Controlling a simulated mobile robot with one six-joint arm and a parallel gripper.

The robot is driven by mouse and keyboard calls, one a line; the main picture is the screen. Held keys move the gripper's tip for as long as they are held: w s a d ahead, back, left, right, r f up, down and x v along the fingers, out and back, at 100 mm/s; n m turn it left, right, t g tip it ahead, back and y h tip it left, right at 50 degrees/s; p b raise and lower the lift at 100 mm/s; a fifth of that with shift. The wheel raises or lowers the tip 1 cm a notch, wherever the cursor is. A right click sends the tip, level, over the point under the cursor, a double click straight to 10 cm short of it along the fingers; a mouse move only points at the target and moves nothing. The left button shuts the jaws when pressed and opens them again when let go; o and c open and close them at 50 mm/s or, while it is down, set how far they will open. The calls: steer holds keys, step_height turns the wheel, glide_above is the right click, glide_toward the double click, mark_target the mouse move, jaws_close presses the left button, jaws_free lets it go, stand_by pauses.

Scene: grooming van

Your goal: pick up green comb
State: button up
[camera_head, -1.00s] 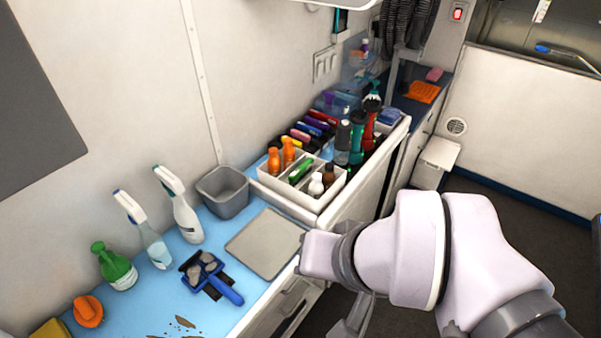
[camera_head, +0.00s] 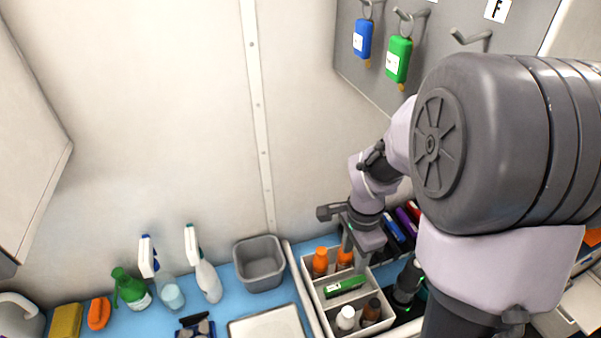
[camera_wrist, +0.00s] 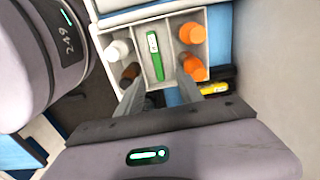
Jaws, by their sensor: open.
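The green comb (camera_head: 345,287) lies in the middle compartment of a white divided caddy (camera_head: 308,285). In the wrist view the comb (camera_wrist: 153,58) shows lengthwise, with a pale label near its far end. My gripper (camera_wrist: 160,90) is open and empty. Its two fingers point down at the caddy, one to each side of the comb's near end in the picture; it appears apart from the comb. In the head view the gripper (camera_head: 352,243) is above the caddy's back part, partly hidden by my arm.
Orange bottles (camera_head: 320,262) stand in the caddy's back compartment. A white bottle (camera_head: 345,318) and a brown bottle (camera_head: 371,312) stand in the front one. A grey bin (camera_head: 260,265) is left of the caddy. Colourful items stand to the right. A green item (camera_head: 398,59) hangs above.

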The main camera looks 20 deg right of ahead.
mark_target(345, 283)
steer(key=f+b, duration=0.1)
steer(key=f, duration=0.3)
steer(key=f+b, duration=0.2)
steer(key=f, duration=0.2)
steer(key=a+f+b, duration=0.1)
steer(key=f, duration=0.3)
steer(key=shift+s+f+b, duration=0.2)
steer(key=shift+s+b, duration=0.1)
steer(key=shift+r, duration=0.1)
steer(key=shift+c, duration=0.2)
jaws_close()
